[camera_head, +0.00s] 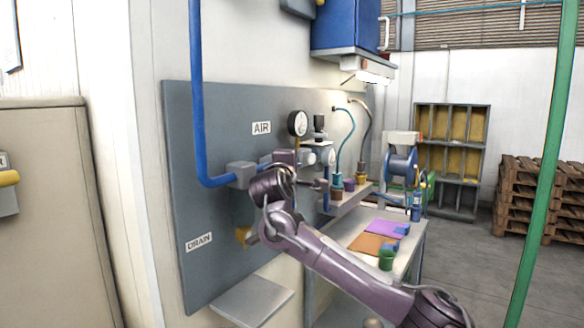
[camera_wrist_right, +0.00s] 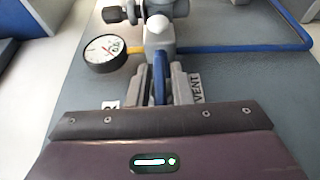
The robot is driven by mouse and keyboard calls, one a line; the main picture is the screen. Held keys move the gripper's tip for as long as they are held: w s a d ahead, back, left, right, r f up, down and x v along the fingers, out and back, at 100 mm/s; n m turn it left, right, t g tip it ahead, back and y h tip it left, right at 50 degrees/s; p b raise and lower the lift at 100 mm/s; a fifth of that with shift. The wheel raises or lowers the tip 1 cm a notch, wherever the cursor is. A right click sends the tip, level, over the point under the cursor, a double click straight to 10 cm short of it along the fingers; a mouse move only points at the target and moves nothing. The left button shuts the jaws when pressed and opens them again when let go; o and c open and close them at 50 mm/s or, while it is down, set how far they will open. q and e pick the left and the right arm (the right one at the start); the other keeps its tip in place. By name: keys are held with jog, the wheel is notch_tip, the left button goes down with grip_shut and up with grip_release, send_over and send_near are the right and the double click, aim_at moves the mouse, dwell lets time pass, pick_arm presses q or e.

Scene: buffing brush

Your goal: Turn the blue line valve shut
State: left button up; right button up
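The blue line (camera_head: 197,100) runs down the grey panel and bends right to a grey block (camera_head: 241,174). In the right wrist view, the blue pipe (camera_wrist_right: 245,49) meets a valve with a pale round hub (camera_wrist_right: 160,32). A blue handle (camera_wrist_right: 160,78) stands out from this valve toward my palm. My right gripper (camera_wrist_right: 161,84) has its two grey fingers close together, one on each side of the handle, and appears shut on it. In the head view, my right gripper (camera_head: 293,158) is at the valve and hides most of the handle. My left gripper is in neither view.
A pressure gauge (camera_head: 297,123) sits close above the valve and also shows in the right wrist view (camera_wrist_right: 105,53). A yellow drain fitting (camera_head: 243,235) is below. A workbench (camera_head: 405,245) stands at right behind my arm. A green post (camera_head: 545,165) rises at far right.

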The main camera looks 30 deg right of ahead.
grip_shut()
jog(key=shift+r+p, duration=0.1)
jog(key=shift+p, duration=0.6)
jog(key=m+g+y+p, duration=0.1)
jog(key=y+p, duration=0.1)
jog(key=p, duration=0.3)
jog(key=g+y+p, duration=0.2)
jog(key=p, duration=0.3)
jog(key=m+g+y+p, duration=0.1)
jog(key=g+y+p, duration=0.1)
jog(key=y+p, duration=0.1)
jog(key=shift+r+m+p, duration=0.3)
jog(key=shift+r+p, duration=0.05)
jog(key=shift+p, duration=0.55)
jog(key=g+y+p, duration=0.1)
jog(key=y+p, duration=0.2)
jog(key=p, duration=0.3)
jog(key=m+g+y+p, duration=0.1)
jog(key=g+y+p, duration=0.1)
jog(key=p, duration=0.3)
jog(key=shift+m+y+p, duration=0.3)
jog(key=shift+y+p, duration=0.1)
jog(key=shift+y, duration=0.2)
jog(key=shift+f+g+y+p, duration=0.15)
jog(key=shift+g+y+p, duration=0.15)
jog(key=shift+y+p, duration=0.5)
